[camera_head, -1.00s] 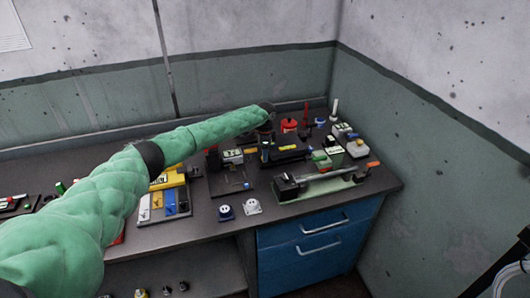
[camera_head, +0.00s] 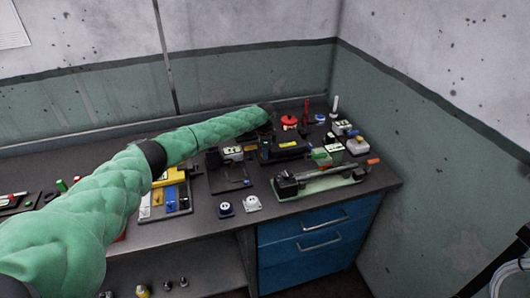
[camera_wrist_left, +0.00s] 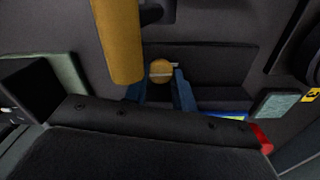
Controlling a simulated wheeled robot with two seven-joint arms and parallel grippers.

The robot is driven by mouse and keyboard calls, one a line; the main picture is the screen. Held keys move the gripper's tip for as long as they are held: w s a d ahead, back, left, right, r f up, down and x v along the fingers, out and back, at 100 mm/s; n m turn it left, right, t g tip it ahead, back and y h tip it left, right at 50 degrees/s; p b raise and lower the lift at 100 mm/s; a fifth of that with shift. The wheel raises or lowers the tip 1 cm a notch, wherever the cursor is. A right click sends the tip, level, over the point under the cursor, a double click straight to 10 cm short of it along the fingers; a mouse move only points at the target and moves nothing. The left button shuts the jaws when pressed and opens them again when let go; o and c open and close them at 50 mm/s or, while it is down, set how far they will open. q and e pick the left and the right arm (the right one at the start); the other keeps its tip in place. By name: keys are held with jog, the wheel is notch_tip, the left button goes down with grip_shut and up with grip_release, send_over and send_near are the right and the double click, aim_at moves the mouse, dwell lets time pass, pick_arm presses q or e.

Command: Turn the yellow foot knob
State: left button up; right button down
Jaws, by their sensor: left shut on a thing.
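A round yellow-orange knob (camera_wrist_left: 161,70) with a pale line across it shows in the left wrist view. The two blue fingers of my left gripper (camera_wrist_left: 160,82) stand on either side of it, shut on it. A larger yellow cylinder (camera_wrist_left: 117,40) is close to the camera on the left. In the head view my green left arm reaches over the bench, and its dark gripper end (camera_head: 266,116) is at the back among black equipment. The fingers and the held knob are hidden there. My right gripper does not show.
The dark workbench (camera_head: 218,232) carries a yellow device (camera_head: 170,177), a black device (camera_head: 282,149), a red round-topped item (camera_head: 289,121) and a long tool in a green tray (camera_head: 320,186). Blue drawers (camera_head: 318,240) are below. Walls close the back and right.

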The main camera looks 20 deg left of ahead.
pick_arm(q)
jog(key=n, duration=0.3)
jog(key=shift+p, duration=0.3)
jog(key=shift+n+p, duration=0.3)
jog(key=shift+n, duration=0.8)
jog(key=shift+w+n, duration=0.1)
jog(key=shift+n, duration=0.7)
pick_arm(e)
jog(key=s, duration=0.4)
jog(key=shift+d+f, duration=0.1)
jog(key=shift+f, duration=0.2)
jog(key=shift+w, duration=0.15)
